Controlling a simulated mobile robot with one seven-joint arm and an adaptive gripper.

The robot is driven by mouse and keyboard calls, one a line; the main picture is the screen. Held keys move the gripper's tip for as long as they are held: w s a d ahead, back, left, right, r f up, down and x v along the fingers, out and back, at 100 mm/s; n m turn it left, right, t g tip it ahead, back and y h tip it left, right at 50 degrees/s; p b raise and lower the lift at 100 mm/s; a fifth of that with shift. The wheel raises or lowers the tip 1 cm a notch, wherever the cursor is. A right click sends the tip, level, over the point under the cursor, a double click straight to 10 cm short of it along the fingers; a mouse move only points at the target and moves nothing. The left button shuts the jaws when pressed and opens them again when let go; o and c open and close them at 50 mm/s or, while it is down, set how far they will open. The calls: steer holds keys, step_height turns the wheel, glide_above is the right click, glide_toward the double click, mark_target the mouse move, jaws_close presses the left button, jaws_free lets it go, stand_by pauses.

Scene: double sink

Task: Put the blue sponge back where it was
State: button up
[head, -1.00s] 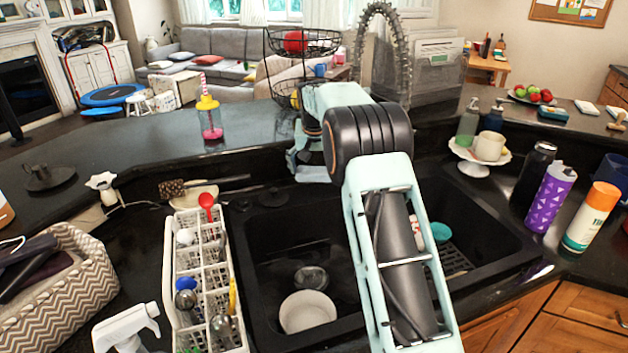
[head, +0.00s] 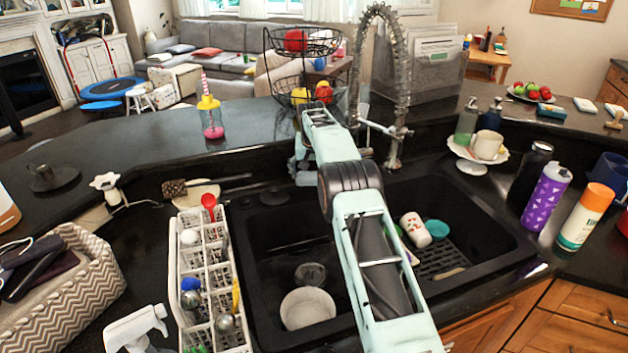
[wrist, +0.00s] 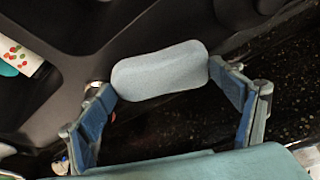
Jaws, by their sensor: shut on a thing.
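The blue sponge (wrist: 160,71) is a pale grey-blue rounded block in the wrist view. My gripper (wrist: 163,80) is shut on it, with one blue-padded finger at each end. The sponge is held over the black sink's edge area, with dark speckled counter to its right. How high it is above the surface I cannot tell. In the head view my arm reaches over the middle of the double sink (head: 480,215) towards its back edge. The sponge is not visible there, and my fingers cannot be made out.
The right basin holds a spotted white cup (head: 415,230) and a teal bowl (head: 437,230). The left basin holds a white bowl (head: 307,308). A white utensil rack (head: 207,270) stands left. The faucet (head: 396,140) rises behind. Bottles, including a purple one (head: 546,197), stand right.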

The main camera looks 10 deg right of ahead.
mark_target(314, 178)
steer(key=shift+f, duration=1.65)
steer(key=o, duration=1)
steer(key=shift+c, duration=0.2)
steer(key=shift+r, duration=0.2)
steer(key=b+v, duration=0.2)
steer(key=v, duration=0.8)
steer(key=shift+s+r+b, duration=0.2)
steer(key=shift+s+b, duration=0.05)
steer(key=shift+b, duration=0.05)
